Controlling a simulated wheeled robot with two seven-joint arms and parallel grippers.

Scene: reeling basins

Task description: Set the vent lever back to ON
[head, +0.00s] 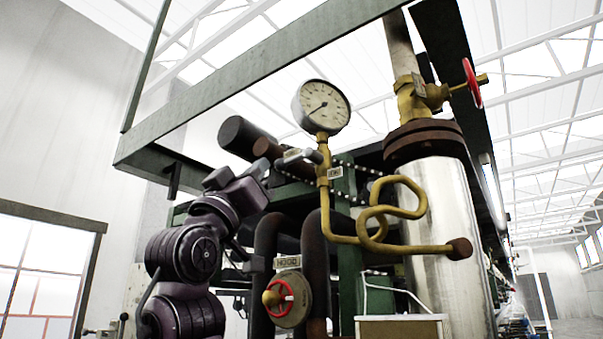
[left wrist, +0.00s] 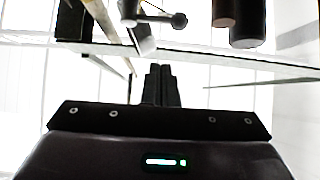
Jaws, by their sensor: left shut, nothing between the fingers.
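A small grey lever (head: 300,157) sits on the brass valve (head: 323,165) just below the round pressure gauge (head: 325,106). It points left, toward my gripper. A small tag (head: 335,172) hangs beside the valve; its lettering is too small to read. My left gripper (head: 262,167) is shut and empty, just left of the lever's end; I cannot tell whether they touch. In the left wrist view its closed fingers (left wrist: 159,72) point up toward a grey bar (left wrist: 145,42) and a ball-ended part (left wrist: 179,20), with a gap in the picture. My right gripper is not in view.
A curled brass pipe (head: 405,205) runs from the valve to a shiny cylinder (head: 447,235). A red handwheel (head: 287,298) is below, another (head: 471,83) at upper right. Dark pipe ends (head: 240,137) lie behind my gripper. A green beam (head: 260,75) crosses above.

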